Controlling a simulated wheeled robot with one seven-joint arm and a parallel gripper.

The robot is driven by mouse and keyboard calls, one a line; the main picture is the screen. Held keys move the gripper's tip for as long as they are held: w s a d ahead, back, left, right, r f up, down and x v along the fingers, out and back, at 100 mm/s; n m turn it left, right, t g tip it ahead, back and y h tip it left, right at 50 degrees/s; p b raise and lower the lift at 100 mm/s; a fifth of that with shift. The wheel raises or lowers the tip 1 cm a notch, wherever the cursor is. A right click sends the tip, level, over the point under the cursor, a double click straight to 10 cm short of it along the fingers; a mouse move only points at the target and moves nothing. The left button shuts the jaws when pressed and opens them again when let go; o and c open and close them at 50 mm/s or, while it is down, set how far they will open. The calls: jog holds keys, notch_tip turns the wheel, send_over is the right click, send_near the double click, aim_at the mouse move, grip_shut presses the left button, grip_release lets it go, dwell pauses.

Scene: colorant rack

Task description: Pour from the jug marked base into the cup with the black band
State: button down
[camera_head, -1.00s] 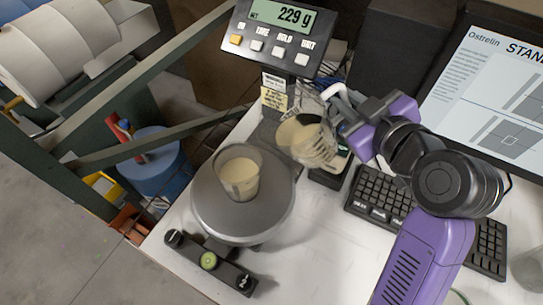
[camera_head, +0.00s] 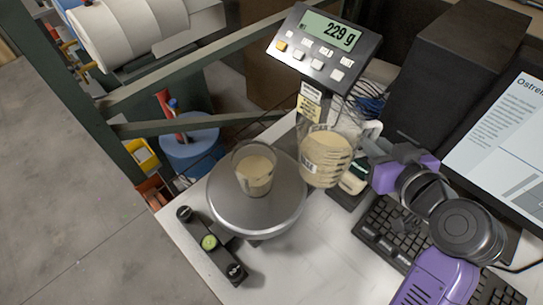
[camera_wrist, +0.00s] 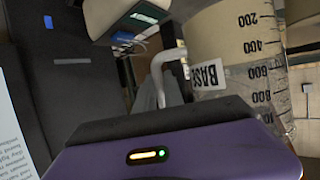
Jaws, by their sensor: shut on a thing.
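The clear jug (camera_head: 325,158) holds cream liquid and has measuring marks. Its "BASE" label (camera_wrist: 208,77) shows in the wrist view. My gripper (camera_head: 371,146) is shut on the jug's handle and holds it close to the right of the scale plate, nearly upright. A clear cup (camera_head: 254,172) with cream liquid in its lower part stands upright on the round scale plate (camera_head: 240,217). The jug is apart from the cup. I see no stream between them. I cannot make out a black band on the cup.
The scale display (camera_head: 325,42) reads 229 g and stands behind the plate. A keyboard (camera_head: 385,235) and a monitor (camera_head: 500,140) are at the right. A black box (camera_head: 440,65) stands at the back.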

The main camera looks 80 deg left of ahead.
aim_at(382, 127)
jog(key=shift+r+p, duration=1.1)
jog(key=shift+r, duration=1.45)
